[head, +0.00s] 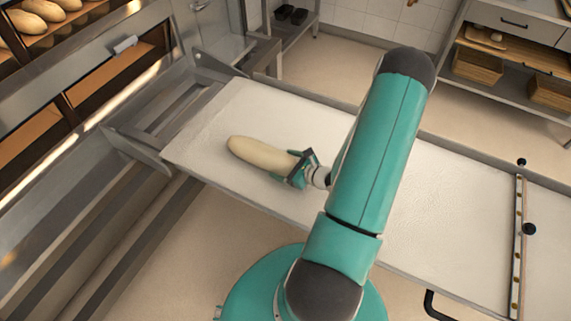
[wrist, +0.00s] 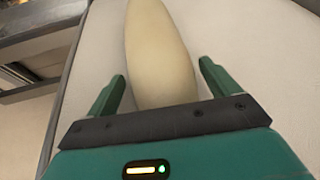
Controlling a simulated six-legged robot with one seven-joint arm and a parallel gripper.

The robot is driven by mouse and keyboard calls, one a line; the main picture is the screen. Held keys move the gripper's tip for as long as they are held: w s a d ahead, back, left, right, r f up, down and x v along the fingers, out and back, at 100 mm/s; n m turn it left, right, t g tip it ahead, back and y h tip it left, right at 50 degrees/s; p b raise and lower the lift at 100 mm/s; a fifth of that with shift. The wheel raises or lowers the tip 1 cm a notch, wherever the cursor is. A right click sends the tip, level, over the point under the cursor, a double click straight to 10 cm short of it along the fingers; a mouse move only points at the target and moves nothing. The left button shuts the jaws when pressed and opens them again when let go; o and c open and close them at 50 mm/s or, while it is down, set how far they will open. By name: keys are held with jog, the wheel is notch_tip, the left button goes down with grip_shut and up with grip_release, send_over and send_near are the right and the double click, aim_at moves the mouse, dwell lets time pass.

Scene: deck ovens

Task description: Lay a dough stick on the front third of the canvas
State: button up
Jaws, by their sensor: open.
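A pale dough stick (head: 258,153) lies on the white canvas (head: 240,110), near its left end by the ovens. The dough stick also shows in the wrist view (wrist: 158,50), running away from my gripper. My gripper (head: 301,166) is at the dough's right end. In the wrist view my gripper (wrist: 160,82) is open, with one green finger on each side of the dough and a gap showing beside each. The dough's near end is hidden behind the gripper's body. I cannot tell whether the dough touches the palm.
Deck ovens with loaves (head: 42,12) stand at the upper left, with a metal frame (head: 165,125) between them and the canvas. A rail with black knobs (head: 518,245) crosses the canvas at the right. A shelf with baskets (head: 478,66) stands at the back right.

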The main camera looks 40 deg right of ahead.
jog(key=shift+r, duration=0.15)
jog(key=v, duration=1.2)
jog(key=w+a+r+n+g+y, duration=0.3)
jog(key=a+r+n+g, duration=0.2)
jog(key=a+r+n, duration=0.4)
jog(key=w+a+r+n+g+y, duration=0.3)
jog(key=a+r+n+g, duration=0.1)
jog(key=a+r+n, duration=0.45)
jog(key=s+a+r+n+h, duration=0.2)
jog(key=a+r+n+h, duration=0.2)
jog(key=r+n, duration=0.3)
jog(key=s+a+r+n+t+h, duration=0.1)
jog(key=s+a+r+n+h, duration=0.2)
jog(key=a+r+n, duration=0.3)
notch_tip(320, 180, up, 4)
jog(key=shift+s+a+f+n+h, duration=0.25)
jog(key=shift+n+h, duration=0.45)
jog(key=shift+n, duration=0.35)
jog(key=shift+r, duration=0.1)
